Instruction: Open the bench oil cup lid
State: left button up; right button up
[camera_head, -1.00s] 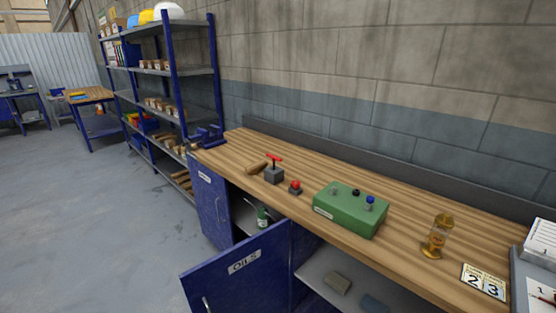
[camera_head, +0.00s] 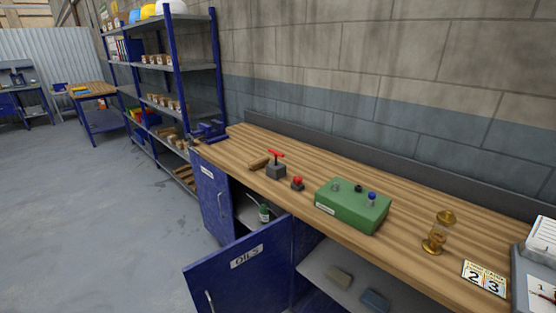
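The oil cup (camera_head: 439,232) is a small brass and clear glass piece standing upright on the right part of the wooden bench (camera_head: 304,170). Its rounded brass top (camera_head: 446,217) looks closed, though it is too small to be sure. Neither of my grippers is in the head view.
A green box (camera_head: 351,206) with knobs, a red button (camera_head: 298,183) and a red-handled block (camera_head: 276,170) stand left of the cup. A "23" number card (camera_head: 484,279) lies to its right. The blue "OILS" cabinet door (camera_head: 240,268) hangs open in front of the bench.

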aim_at(447, 217)
jog(key=i+j+z, duration=0.1)
jog(key=j+z, duration=0.2)
jog(key=j, duration=0.55)
jog(key=j+z, duration=0.3)
jog(key=j, duration=0.6)
jog(key=k+j+z, duration=0.1)
jog(key=j+z, duration=0.2)
jog(key=j, duration=0.55)
jog(key=z, duration=1.25)
